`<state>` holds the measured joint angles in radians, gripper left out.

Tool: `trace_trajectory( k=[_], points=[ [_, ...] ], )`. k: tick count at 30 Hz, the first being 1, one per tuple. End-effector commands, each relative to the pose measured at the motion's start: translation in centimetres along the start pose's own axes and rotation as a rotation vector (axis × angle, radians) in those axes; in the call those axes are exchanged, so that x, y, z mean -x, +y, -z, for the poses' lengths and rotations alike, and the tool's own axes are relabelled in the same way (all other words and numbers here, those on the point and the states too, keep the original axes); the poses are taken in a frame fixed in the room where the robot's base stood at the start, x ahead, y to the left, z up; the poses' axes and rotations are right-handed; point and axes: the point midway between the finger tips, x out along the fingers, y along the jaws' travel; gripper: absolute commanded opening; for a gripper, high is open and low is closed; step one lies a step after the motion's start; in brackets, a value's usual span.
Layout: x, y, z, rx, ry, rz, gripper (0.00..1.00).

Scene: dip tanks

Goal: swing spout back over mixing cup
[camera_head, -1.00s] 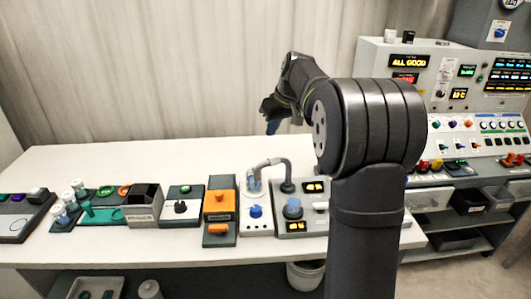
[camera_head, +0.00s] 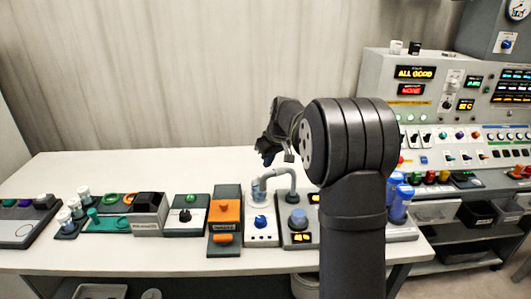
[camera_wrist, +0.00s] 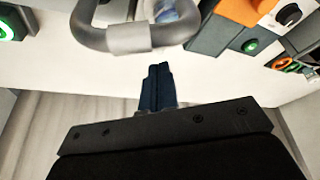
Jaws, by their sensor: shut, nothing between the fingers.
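The grey curved spout (camera_head: 275,170) arches leftward from its post over the white-fronted unit in the head view. The clear mixing cup (camera_head: 256,190) stands under or close beside its left end; I cannot tell the exact alignment. In the wrist view the spout (camera_wrist: 128,39) crosses the top left with a light collar, and the bluish cup (camera_wrist: 170,12) shows partly behind it. My gripper (camera_head: 267,158) is just above and behind the spout in the head view. In the wrist view its blue fingers (camera_wrist: 157,75) are together, empty, and appear apart from the pipe.
A blue knob (camera_head: 260,222) sits below the cup, and a larger blue-grey knob (camera_head: 298,217) is to the right. An orange-handled unit (camera_head: 227,212) stands close on the left. The bench strip (camera_head: 150,170) behind the units is clear.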

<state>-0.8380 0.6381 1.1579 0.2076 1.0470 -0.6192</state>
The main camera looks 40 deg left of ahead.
Motion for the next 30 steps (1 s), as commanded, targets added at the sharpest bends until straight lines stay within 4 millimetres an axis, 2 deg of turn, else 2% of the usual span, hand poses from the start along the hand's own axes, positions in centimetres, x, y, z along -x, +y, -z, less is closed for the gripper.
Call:
trace_trajectory(
  k=[6, 30],
  points=[
    [0.2, 0.0, -1.1, 0.001, 0.001, -0.001, 0.00],
    [0.4, -0.2, -1.8, 0.065, -0.001, 0.026, 0.00]
  ],
)
